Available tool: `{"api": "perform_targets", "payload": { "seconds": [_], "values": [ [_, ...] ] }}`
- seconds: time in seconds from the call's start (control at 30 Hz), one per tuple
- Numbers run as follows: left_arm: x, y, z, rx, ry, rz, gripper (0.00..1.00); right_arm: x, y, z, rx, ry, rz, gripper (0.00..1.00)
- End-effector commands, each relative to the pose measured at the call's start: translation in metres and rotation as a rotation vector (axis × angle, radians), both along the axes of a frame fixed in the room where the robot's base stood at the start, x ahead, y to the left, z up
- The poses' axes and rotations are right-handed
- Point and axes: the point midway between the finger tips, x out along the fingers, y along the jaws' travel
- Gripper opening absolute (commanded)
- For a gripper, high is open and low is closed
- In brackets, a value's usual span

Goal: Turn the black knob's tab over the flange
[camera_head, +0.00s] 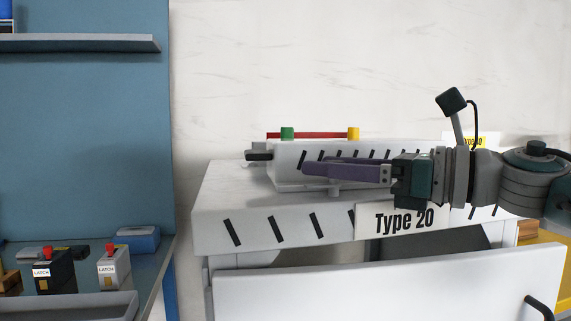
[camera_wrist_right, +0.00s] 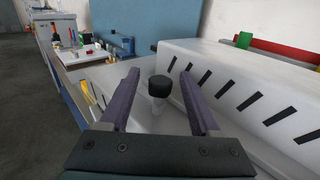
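The black knob (camera_wrist_right: 160,86) stands on a pale post in the right wrist view, beside the striped white housing. It lies between the two purple fingers of my right gripper (camera_wrist_right: 160,75), with a visible gap on each side. In the head view my right gripper (camera_head: 305,168) reaches leftward along the front of the housing and hides the knob. A small pale foot, probably the knob's post, shows below the fingers. I cannot make out the tab or the flange clearly. My left gripper is not in view.
A "Type 20" sign (camera_head: 405,219) hangs below. Latch boxes (camera_head: 113,267) stand on the left bench.

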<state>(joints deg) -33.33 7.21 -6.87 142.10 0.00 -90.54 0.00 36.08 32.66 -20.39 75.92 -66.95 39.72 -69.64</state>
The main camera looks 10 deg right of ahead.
Motion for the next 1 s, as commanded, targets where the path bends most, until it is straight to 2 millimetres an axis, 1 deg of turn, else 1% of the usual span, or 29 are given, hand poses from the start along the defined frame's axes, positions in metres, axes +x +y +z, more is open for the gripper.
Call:
{"api": "perform_targets", "payload": {
  "seconds": [0.03,0.07,0.53,0.57,0.83,1.0],
  "values": [
    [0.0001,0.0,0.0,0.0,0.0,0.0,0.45,-0.0001,-0.0001,-0.0001,0.0,0.0,0.0,0.58],
    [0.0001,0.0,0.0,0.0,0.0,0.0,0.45,-0.0001,-0.0001,-0.0001,0.0,0.0,0.0,0.55],
    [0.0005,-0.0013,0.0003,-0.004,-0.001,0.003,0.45,-0.0003,-0.0004,0.0,0.001,0.001,0.0,0.02],
    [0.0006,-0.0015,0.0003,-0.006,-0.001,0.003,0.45,-0.0003,-0.0004,0.0,0.001,0.001,0.0,0.0],
    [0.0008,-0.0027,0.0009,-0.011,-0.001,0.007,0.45,-0.0003,-0.0004,0.0002,0.001,0.001,-0.001,0.0],
    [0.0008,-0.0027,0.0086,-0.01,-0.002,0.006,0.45,-0.0009,0.0001,0.0023,0.001,0.001,-0.023,0.0]
  ]
}}
